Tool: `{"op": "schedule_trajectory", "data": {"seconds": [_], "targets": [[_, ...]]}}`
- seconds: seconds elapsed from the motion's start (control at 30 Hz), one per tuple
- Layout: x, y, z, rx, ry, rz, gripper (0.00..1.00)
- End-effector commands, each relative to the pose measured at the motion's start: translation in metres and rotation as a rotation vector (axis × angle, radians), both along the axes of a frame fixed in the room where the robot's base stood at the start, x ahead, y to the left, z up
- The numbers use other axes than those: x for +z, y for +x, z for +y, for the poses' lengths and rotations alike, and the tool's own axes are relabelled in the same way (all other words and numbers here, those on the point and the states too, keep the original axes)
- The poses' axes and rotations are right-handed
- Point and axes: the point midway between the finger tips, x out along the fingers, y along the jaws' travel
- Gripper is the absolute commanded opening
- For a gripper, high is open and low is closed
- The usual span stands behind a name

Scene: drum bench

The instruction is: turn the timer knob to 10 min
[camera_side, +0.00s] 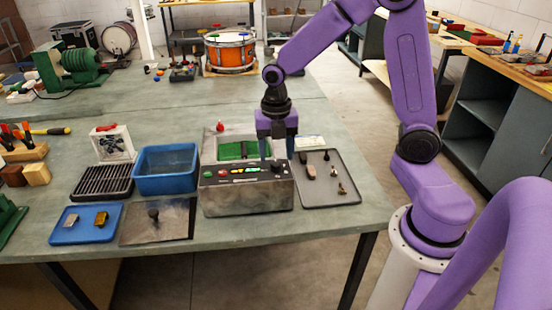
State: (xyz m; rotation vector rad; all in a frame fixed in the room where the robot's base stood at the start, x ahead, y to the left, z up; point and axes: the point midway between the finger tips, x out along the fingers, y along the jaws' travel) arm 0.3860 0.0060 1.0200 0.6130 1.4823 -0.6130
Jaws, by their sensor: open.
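A grey control box (246,198) stands near the front edge of the bench. Its sloped panel carries a red button, a green button and a small lit green display (252,169). A dark round knob (276,169) at the panel's right end looks like the timer knob; its pointer and scale are too small to read. My gripper (277,156) points down over this right end, open, with one finger to each side of the knob in the picture. I cannot tell whether the fingers touch it or are above or behind it.
A grey tray (350,190) with small parts lies close right of the box. A blue bin (166,168) stands left, with a plate bearing a black knob (153,214) in front of it. A green-floored recess (231,150) lies behind the panel. An orange drum (230,52) stands farther back.

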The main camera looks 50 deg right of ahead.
Motion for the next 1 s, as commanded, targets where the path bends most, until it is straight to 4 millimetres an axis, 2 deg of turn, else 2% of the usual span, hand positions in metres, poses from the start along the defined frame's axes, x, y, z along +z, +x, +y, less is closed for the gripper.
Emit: {"op": "schedule_trajectory", "data": {"seconds": [0.2, 0.57, 0.6, 0.77, 1.0], "targets": [[-0.022, 0.000, 0.000, -0.001, -0.001, 0.002, 0.59], [-0.027, 0.000, 0.000, -0.001, 0.000, 0.000, 0.59], [-0.027, 0.000, 0.000, -0.001, 0.000, 0.000, 0.56], [-0.027, 0.000, 0.000, -0.001, 0.000, 0.000, 0.04], [-0.027, 0.000, 0.000, -0.011, 0.000, 0.000, 0.03]]}}
